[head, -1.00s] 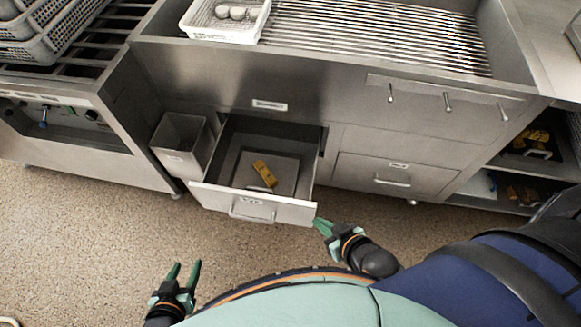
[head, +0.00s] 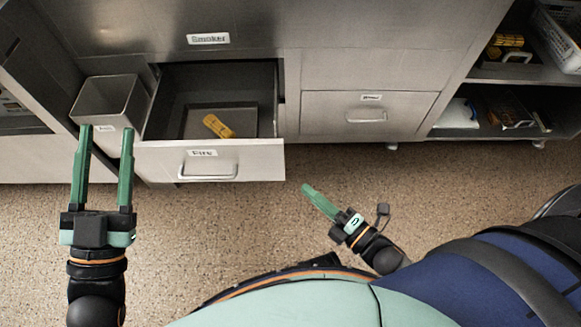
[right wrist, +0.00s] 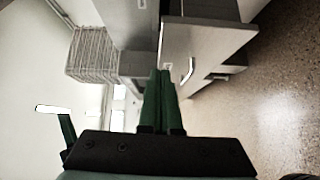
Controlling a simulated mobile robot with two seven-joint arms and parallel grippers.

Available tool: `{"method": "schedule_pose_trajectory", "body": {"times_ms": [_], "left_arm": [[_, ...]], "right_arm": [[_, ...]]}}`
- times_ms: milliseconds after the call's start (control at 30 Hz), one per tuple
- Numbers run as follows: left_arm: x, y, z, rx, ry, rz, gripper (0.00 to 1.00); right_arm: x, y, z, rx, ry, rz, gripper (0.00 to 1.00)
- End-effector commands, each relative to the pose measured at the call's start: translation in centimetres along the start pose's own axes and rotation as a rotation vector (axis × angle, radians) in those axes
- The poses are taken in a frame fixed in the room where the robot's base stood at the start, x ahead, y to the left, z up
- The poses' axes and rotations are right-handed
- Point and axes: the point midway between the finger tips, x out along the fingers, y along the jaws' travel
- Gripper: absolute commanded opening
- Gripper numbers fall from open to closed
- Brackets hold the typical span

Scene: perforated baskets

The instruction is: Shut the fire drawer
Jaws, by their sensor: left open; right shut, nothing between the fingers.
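The fire drawer (head: 257,159) stands pulled out of the steel cabinet, with a "Fire" label and a bar handle (head: 208,173) on its front. A yellow object (head: 218,126) lies inside it. My left gripper (head: 105,130) is open and empty, its fingers pointing up the picture at the left of the drawer front, over the bin's lower part. My right gripper (head: 306,188) is shut and empty, to the right of and below the drawer front, apart from it. In the right wrist view its green fingers (right wrist: 160,75) are together, with a grey drawer-like front and handle ahead.
A steel bin (head: 107,97) stands left of the drawer. A shut drawer (head: 410,112) is to its right, then open shelves (head: 500,76) with trays and goods. The speckled floor (head: 240,220) in front is clear.

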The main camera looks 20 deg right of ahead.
Motion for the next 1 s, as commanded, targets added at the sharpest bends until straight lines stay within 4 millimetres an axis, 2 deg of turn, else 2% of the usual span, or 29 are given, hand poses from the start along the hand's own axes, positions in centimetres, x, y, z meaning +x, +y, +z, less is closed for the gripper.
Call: {"method": "schedule_pose_trajectory", "body": {"times_ms": [33,133,267,667,800,1000], "left_arm": [[-0.2,0.1,-0.1,0.005,0.019,0.001,0.50],[-0.1,0.1,-0.8,0.012,0.043,0.002,0.50],[0.0,0.0,-1.8,0.023,0.082,0.004,0.50],[-0.9,0.2,-8.0,0.097,0.345,0.022,0.50],[-1.2,0.4,-8.7,0.103,0.381,0.026,0.50],[-1.2,0.5,-8.4,0.097,0.375,0.026,0.50]], "right_arm": [[0.0,-0.5,-0.1,-0.022,0.010,0.007,0.00],[0.4,-0.4,-0.3,-0.042,0.020,0.014,0.00],[1.9,-0.2,-0.3,-0.043,0.020,0.017,0.00],[10.3,-0.2,-0.4,-0.040,0.019,0.016,0.00],[11.7,-0.1,1.2,-0.042,0.018,0.013,0.00],[12.7,-0.1,2.2,-0.038,0.018,0.012,0.00]]}}
